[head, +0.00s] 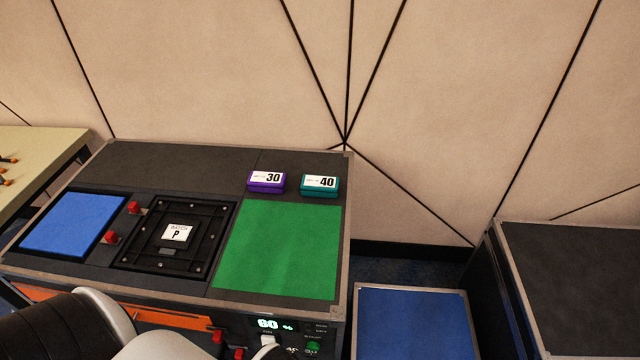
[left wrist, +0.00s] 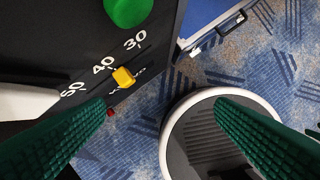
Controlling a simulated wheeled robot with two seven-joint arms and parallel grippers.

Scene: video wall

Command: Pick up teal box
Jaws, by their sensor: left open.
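The teal box (head: 319,185), labelled 40, lies flat at the back right of the console top, just behind the green mat. A purple box (head: 267,181), labelled 30, lies to its left with a small gap between them. My left arm comes in at the bottom left of the head view, but its gripper is out of that picture. In the left wrist view the left gripper (left wrist: 160,106) has its two green ridged fingers wide apart with nothing between them. It is low by the console front, away from the teal box. My right gripper is not in view.
The console top holds a green mat (head: 283,247), a black framed recess with a P label (head: 176,232) and a blue pad (head: 73,223). Its front has a green knob (left wrist: 128,10) and yellow pointer (left wrist: 122,77). A dark-topped cabinet (head: 580,285) stands right; a wall is behind.

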